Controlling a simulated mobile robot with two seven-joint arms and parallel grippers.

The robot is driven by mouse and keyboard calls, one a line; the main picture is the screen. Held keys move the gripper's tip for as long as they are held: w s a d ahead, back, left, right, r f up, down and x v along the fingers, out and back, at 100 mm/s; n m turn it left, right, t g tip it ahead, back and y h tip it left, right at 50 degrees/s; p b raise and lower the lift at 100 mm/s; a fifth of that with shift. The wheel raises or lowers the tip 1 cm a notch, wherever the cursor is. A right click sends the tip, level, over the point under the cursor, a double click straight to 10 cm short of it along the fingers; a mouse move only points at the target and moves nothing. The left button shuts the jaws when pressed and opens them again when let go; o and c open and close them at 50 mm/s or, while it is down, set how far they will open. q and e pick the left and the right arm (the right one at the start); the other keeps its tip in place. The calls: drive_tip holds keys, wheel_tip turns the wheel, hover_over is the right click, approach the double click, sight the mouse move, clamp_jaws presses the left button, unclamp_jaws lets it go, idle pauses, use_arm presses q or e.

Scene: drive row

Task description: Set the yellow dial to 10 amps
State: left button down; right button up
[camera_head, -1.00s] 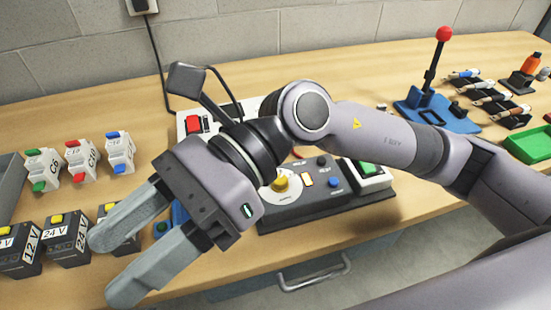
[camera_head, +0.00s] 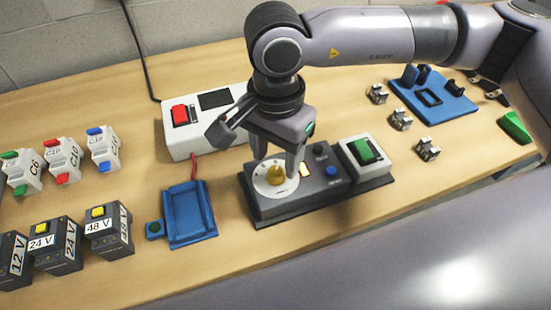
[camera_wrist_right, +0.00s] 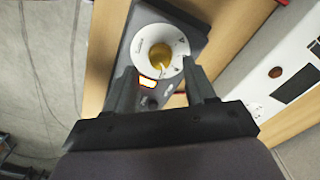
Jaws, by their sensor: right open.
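The yellow dial (camera_head: 275,174) sits on a round white scale plate (camera_head: 266,187) at the left end of a dark grey control box (camera_head: 300,196). In the right wrist view the dial (camera_wrist_right: 160,54) lies ahead, between the fingers, on its white plate. The scale marks are too small to read. My right gripper (camera_head: 277,170) points down over the dial, fingers apart, one on each side. Its fingers (camera_wrist_right: 162,88) show nothing held between them. I cannot tell whether they touch the dial. My left gripper is not in view.
A white box with a red switch (camera_head: 181,115) stands behind. A green button box (camera_head: 364,152) is on the right, a blue tray (camera_head: 188,214) on the left. Breakers (camera_head: 62,161) and voltage blocks (camera_head: 54,245) stand further left. A blue fixture (camera_head: 433,95) lies at right.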

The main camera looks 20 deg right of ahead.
sight(276, 171)
drive_tip(key=shift+f, duration=1.45)
clamp_jaws()
drive_tip(key=m+b, duration=0.3)
drive_tip(key=b, duration=0.1)
drive_tip(key=shift+f, duration=0.2)
drive_tip(key=shift+r+m+b, duration=0.15)
drive_tip(key=shift+m+b, duration=0.35)
drive_tip(key=shift+b, duration=0.2)
drive_tip(key=shift+r, duration=0.1)
unclamp_jaws()
